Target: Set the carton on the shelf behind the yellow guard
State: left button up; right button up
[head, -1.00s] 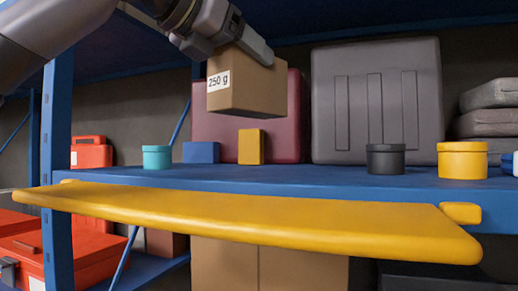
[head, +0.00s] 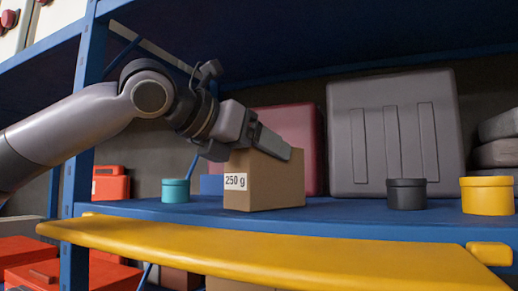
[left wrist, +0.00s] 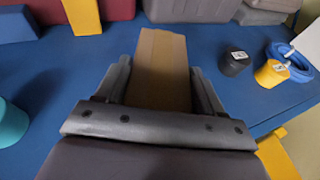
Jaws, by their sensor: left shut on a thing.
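The brown carton (head: 275,185) with a "250 g" label is upright above the blue shelf (head: 335,214), behind the yellow guard (head: 250,250). Its lower edge looks at or very near the shelf surface; I cannot tell if it touches. My left gripper (head: 268,140) is shut on the carton's upper part, coming from the upper left. In the left wrist view the carton (left wrist: 162,65) sits between the two fingers, and the guard (left wrist: 278,158) shows at the lower right. My right gripper is in neither view.
A teal tin (head: 175,190) stands left of the carton; a dark tin (head: 406,194) and a yellow tin (head: 487,195) stand to the right. A grey case (head: 395,135) and a maroon case (head: 300,120) are behind. A yellow block (left wrist: 82,15) stands behind too. Shelf is bare between carton and dark tin.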

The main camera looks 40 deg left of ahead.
pick_arm(q)
jog(key=o, duration=1.2)
jog(key=shift+s+r, duration=0.15)
jog(key=shift+s, duration=0.05)
jog(key=v, duration=1.1)
jog(key=shift+s, duration=0.3)
